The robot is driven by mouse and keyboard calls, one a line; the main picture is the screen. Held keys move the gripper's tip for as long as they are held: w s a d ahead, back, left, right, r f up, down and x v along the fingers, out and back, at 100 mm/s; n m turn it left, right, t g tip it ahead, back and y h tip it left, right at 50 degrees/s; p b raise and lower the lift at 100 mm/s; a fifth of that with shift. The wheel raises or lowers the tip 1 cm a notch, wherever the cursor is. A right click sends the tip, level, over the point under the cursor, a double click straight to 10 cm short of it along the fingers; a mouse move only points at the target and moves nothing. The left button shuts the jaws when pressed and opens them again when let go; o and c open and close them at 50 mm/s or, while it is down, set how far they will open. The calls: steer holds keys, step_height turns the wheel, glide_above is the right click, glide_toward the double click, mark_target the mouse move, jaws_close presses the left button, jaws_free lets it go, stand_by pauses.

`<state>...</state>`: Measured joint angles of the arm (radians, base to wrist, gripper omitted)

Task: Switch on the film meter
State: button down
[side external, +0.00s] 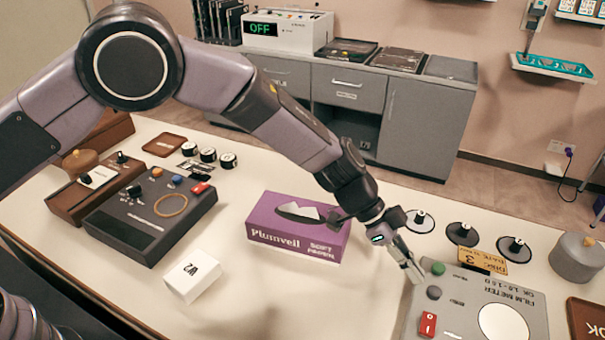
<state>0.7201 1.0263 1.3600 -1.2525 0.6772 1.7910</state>
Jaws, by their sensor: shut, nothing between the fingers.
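The film meter (461,315) is a grey box at the lower right of the side external view, cut off by the bottom edge. Its top carries a green button (438,268), a dark grey button (434,292), a red rocker switch (428,324) marked 1 and a round white plate (503,322). My gripper (416,277) is shut and empty, pointing down at the meter's upper left corner, just left of the green button. I cannot tell whether its tips touch the meter.
A purple tissue box (296,228) stands left of my gripper. A white W2 box (192,276) and a dark control box (152,222) are further left.

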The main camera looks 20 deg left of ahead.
steer(key=v, duration=0.4)
steer(key=shift+a+r, duration=0.1)
steer(key=shift+s+r, duration=0.25)
steer(key=shift+s, duration=0.35)
glide_above(435, 332)
steer(key=a, duration=0.3)
steer(key=f, duration=0.4)
steer(key=w+f, duration=0.1)
steer(key=f, duration=0.1)
steer(key=shift+f, duration=0.4)
steer(key=f, duration=0.3)
steer(key=shift+s+d+f, duration=0.15)
steer(key=shift+s+d, duration=0.1)
steer(key=shift+f, duration=0.45)
